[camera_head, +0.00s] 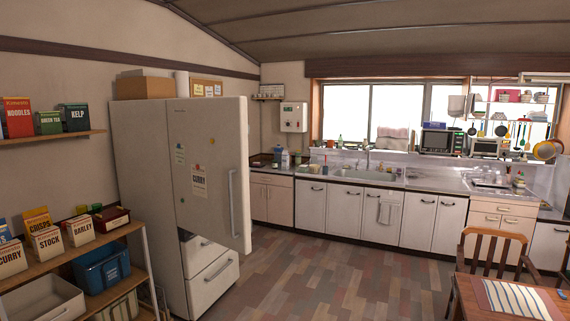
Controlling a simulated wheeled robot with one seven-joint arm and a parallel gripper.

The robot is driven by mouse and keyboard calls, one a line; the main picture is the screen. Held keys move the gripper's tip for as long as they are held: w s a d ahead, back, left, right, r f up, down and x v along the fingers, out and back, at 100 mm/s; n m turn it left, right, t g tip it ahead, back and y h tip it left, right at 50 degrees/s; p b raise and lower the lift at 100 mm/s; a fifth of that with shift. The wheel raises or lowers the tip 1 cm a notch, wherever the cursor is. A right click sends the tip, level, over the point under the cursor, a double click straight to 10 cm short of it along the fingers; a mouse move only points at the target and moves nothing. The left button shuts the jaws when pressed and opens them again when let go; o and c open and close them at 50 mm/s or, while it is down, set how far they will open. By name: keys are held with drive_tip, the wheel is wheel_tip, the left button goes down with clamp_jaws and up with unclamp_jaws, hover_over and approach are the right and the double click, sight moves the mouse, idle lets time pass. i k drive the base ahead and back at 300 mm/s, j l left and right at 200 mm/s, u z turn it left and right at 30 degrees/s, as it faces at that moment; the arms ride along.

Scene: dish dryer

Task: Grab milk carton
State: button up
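A small white and blue carton (285,159) stands upright on the counter at the back, left of the sink. It looks like a milk carton, but it is too small for its label to be read. A dark bottle or container stands right beside it on the left. My gripper is not in view, so its state and its distance from the carton cannot be seen.
A tall white fridge (178,190) stands at left, between the near shelves and the counter. A shelf (140,228) of boxes and bins fills the near left. A wooden chair (497,250) and table (470,304) are at near right. The middle floor (330,275) is clear.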

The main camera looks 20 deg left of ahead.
sight(285, 155)
drive_tip(key=i+j+u, duration=0.3)
drive_tip(key=i, duration=0.2)
drive_tip(key=i+u, duration=0.3)
drive_tip(key=i, duration=0.2)
drive_tip(key=i+u, duration=0.15)
drive_tip(key=i, duration=5.55)
drive_tip(key=i+u, duration=0.15)
drive_tip(key=i, duration=0.35)
drive_tip(key=i+l+u, duration=0.15)
drive_tip(key=i, duration=0.4)
drive_tip(key=i+l+u, duration=0.15)
drive_tip(key=i, duration=0.35)
drive_tip(key=i+l+u, duration=0.15)
drive_tip(key=i, duration=0.35)
drive_tip(key=i+u, duration=0.3)
drive_tip(key=i, duration=0.45)
